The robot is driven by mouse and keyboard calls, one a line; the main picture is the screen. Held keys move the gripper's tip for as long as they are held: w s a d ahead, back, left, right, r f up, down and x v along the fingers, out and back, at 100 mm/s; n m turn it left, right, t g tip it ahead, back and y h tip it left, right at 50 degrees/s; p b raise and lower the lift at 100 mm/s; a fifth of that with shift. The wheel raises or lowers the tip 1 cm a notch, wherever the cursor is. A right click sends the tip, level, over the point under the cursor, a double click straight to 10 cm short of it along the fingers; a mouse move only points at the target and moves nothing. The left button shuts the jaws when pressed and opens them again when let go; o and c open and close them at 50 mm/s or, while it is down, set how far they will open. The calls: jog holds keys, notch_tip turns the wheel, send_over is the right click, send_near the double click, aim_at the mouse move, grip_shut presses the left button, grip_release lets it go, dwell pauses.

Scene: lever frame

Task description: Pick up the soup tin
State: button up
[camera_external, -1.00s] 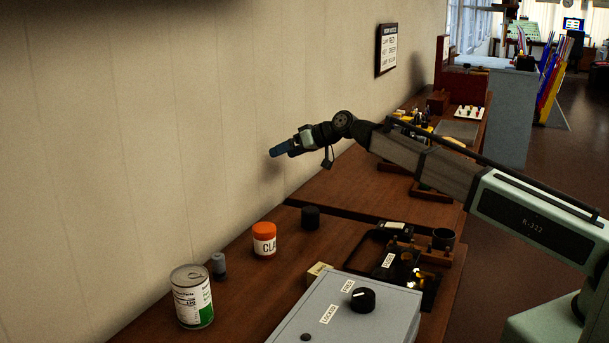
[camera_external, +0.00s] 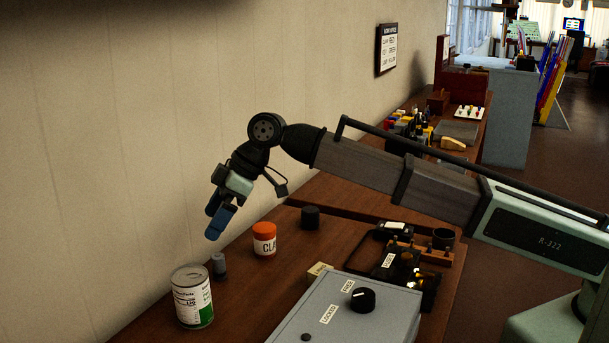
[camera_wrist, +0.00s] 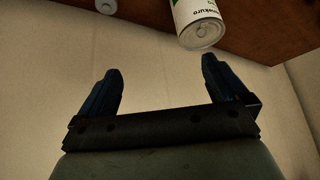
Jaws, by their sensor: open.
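The soup tin (camera_external: 192,297) stands upright on the wooden bench at the lower left in the external view. It has a silver lid and a white and green label. My gripper (camera_external: 216,226) is above and behind the tin, a little to its right, with blue fingers pointing down. In the wrist view the tin (camera_wrist: 197,22) is at the top, beyond the right fingertip and outside the space between the fingers. My gripper (camera_wrist: 160,78) is open and empty there.
A small grey cylinder (camera_external: 219,264) stands close to the tin's right. An orange-lidded jar (camera_external: 264,239) and a black cylinder (camera_external: 310,217) stand farther back. A grey box with a black knob (camera_external: 350,310) fills the front right. The wall (camera_external: 100,150) runs close along the left.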

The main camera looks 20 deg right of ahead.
jog(key=n, duration=0.1)
send_near(188, 275)
jog(key=shift+h, duration=0.4)
jog(key=x, duration=0.7)
jog(key=shift+a+f, duration=0.1)
jog(key=shift+a, duration=0.4)
jog(key=shift+d+f+x, duration=0.1)
jog(key=shift+d+x, duration=0.1)
jog(key=shift+x, duration=1.1)
jog(key=shift+d+f+x, duration=0.15)
jog(key=shift+d+x, duration=0.05)
jog(key=shift+x, duration=1.1)
jog(key=shift+w, duration=0.1)
jog(key=shift+c, duration=0.5)
jog(key=c, duration=1)
jog(key=shift+r, duration=0.1)
jog(key=shift+c, duration=0.8)
jog(key=shift+r, duration=0.1)
